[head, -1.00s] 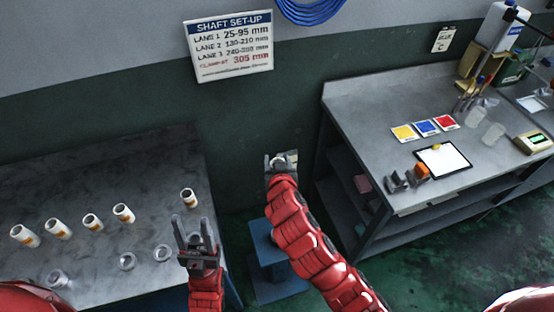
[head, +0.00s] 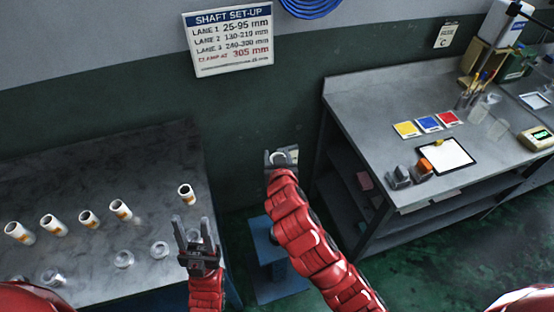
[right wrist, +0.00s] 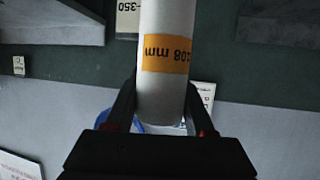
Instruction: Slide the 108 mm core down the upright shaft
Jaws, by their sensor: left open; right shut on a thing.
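The 108 mm core (right wrist: 168,25) is a white tube with an orange label reading "108 mm", upside down in the right wrist view. My right gripper (right wrist: 157,100) is shut on it, with a finger on either side. In the head view, the round end of the core (head: 278,158) shows at my right gripper (head: 281,165), in front of the green wall. My left gripper (head: 190,228) is open and empty, fingers pointing up, by the right edge of the left table. I cannot make out the upright shaft in either view.
Several white cores with orange labels (head: 54,225) stand on the left table (head: 100,170), with clear rings (head: 124,259) near them. A blue stand (head: 266,255) is below my right arm. A grey workbench (head: 375,110) with a clipboard (head: 446,156) is at the right.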

